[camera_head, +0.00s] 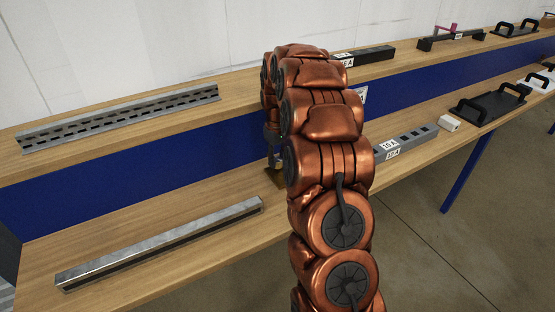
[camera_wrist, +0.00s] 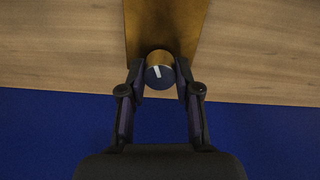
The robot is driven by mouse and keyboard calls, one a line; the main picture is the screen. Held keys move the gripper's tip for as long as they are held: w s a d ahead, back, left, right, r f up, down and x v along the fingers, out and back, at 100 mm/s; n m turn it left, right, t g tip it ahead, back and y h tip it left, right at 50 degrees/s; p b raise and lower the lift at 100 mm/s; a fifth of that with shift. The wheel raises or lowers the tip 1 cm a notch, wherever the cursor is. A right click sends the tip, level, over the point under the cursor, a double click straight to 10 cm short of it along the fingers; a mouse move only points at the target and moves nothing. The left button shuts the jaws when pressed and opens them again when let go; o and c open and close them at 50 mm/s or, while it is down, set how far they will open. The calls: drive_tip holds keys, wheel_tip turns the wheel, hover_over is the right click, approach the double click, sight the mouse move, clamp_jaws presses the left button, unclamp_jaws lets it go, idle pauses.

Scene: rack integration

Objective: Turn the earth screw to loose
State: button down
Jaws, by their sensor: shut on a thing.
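In the wrist view, the earth screw (camera_wrist: 160,72) shows as a round dark knob with a white mark on its face and a brass-coloured side. It stands out from a brass-coloured plate (camera_wrist: 165,25) at the wooden bench edge. My gripper (camera_wrist: 160,78) is shut on the knob, with one finger on each side of it. In the head view, my copper-coloured arm hides most of this spot.
A slotted metal rail (camera_head: 120,118) lies on the upper shelf at left. A plain metal bar (camera_head: 160,243) lies on the lower shelf. Labelled bars (camera_head: 405,144) and black handled plates (camera_head: 488,105) lie to the right. A blue panel (camera_head: 130,157) runs between the shelves.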

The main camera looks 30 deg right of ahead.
drive_tip(key=n, duration=0.5)
drive_tip(key=shift+n, duration=0.3)
drive_tip(key=n+p, duration=0.1)
drive_tip(key=n, duration=0.5)
drive_tip(key=n+p, duration=0.1)
drive_tip(key=n, duration=0.4)
drive_tip(key=shift+r+n+p, duration=0.1)
drive_tip(key=shift+n+p, duration=0.2)
drive_tip(key=shift+n, duration=0.1)
drive_tip(key=n+p, duration=0.1)
drive_tip(key=n, duration=0.4)
drive_tip(key=shift+n, duration=0.3)
drive_tip(key=shift+p, duration=0.3)
drive_tip(key=c, duration=0.8)
unclamp_jaws()
